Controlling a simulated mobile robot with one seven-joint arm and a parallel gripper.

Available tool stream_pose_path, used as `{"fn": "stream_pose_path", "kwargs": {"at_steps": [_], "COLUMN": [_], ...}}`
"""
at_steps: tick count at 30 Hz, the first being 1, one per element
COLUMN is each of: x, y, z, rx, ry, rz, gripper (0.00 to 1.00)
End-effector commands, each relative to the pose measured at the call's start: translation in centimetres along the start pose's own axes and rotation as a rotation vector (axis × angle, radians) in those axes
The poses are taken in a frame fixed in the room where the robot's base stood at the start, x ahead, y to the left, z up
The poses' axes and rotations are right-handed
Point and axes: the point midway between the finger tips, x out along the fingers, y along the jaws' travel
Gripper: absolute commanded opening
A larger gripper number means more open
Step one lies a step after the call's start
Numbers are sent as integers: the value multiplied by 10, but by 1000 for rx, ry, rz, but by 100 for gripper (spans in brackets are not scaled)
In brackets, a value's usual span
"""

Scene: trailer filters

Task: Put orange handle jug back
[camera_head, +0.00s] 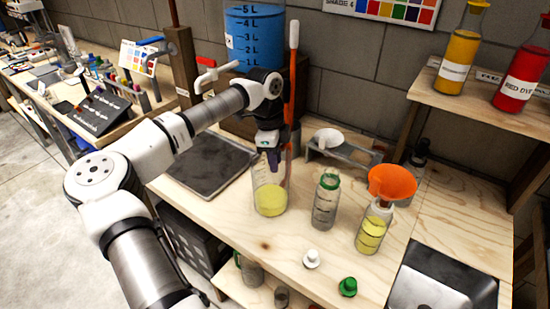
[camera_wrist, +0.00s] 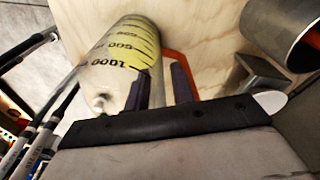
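The orange-handled jug (camera_head: 270,200) is a clear, marked beaker with yellow liquid in its lower part, standing upright on the wooden bench. Its orange handle (camera_head: 286,172) is on its right side, partly behind my gripper. My gripper (camera_head: 271,168) points down at the jug's upper right rim. In the wrist view, the jug (camera_wrist: 125,55) lies at upper left and the orange handle (camera_wrist: 181,62) passes behind the right finger. The two dark fingers (camera_wrist: 160,88) are a small gap apart by the jug's wall and handle. Whether they press on anything cannot be told.
A green-necked bottle (camera_head: 326,200) and a bottle with an orange funnel (camera_head: 391,182) stand to the right. White (camera_head: 311,259) and green (camera_head: 347,287) stoppers lie in front. A dark flat plate (camera_head: 211,165) is at left; a blue tank (camera_head: 254,38) stands behind.

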Motion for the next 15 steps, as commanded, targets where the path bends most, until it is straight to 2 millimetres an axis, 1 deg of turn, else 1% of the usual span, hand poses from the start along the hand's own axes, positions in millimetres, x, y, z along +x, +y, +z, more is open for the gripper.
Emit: {"fn": "stream_pose_path", "kwargs": {"at_steps": [5,8,11,15], "x": [-1,-6,-19,-49], "y": [0,0,-1,-1], "z": [0,0,1,1], "rx": [0,-1,-2,-3], "ry": [0,-1,-2,-3], "rz": [0,-1,-3,-4], "gripper": [24,24,24,24]}}
